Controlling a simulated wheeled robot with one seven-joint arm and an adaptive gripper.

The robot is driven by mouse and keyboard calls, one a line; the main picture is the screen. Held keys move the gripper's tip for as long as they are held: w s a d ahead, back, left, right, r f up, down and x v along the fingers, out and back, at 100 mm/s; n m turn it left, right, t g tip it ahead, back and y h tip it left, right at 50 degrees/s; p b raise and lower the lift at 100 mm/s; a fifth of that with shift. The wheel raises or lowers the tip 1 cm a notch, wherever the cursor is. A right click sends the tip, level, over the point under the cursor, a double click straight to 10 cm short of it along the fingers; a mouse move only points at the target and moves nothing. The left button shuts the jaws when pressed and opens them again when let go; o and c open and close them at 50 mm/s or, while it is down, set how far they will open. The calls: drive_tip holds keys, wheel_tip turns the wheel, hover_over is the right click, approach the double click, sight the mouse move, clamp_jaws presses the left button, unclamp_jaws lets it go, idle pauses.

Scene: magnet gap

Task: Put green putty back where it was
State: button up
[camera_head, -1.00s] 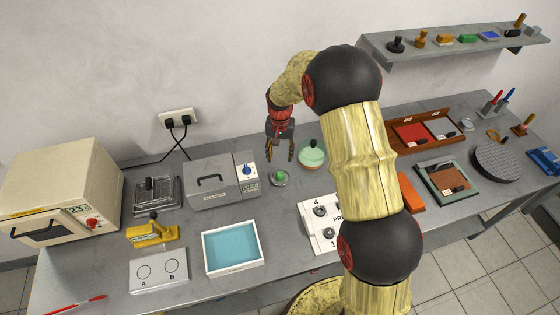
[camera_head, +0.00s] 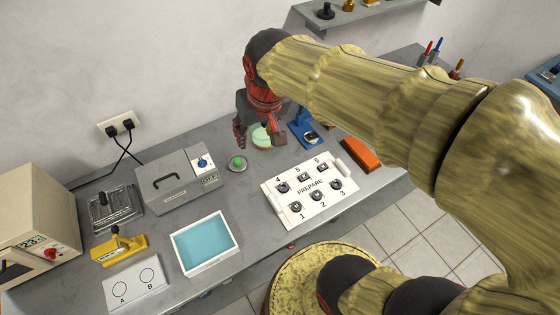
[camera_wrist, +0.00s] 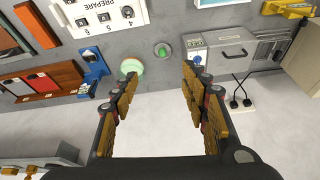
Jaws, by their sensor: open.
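I cannot tell whether either is the green putty. My gripper (camera_head: 258,133) hangs over the pale green dish in the head view, partly hiding it. In the wrist view, the fingers (camera_wrist: 160,75) are apart with nothing between them.
A white PREPARE board (camera_head: 309,188) with several black knobs lies right of centre. A blue stand (camera_head: 304,131) and an orange block (camera_head: 361,153) are near it. A blue-lined tray (camera_head: 205,243) and a grey box (camera_head: 177,180) stand left. My arm covers the right side.

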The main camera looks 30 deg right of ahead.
drive_tip(key=s+n+t, duration=0.1)
drive_tip(key=s, duration=1)
drive_tip(key=shift+r+t, duration=0.3)
drive_tip(key=shift+r, duration=0.15)
drive_tip(key=shift+s, duration=0.1)
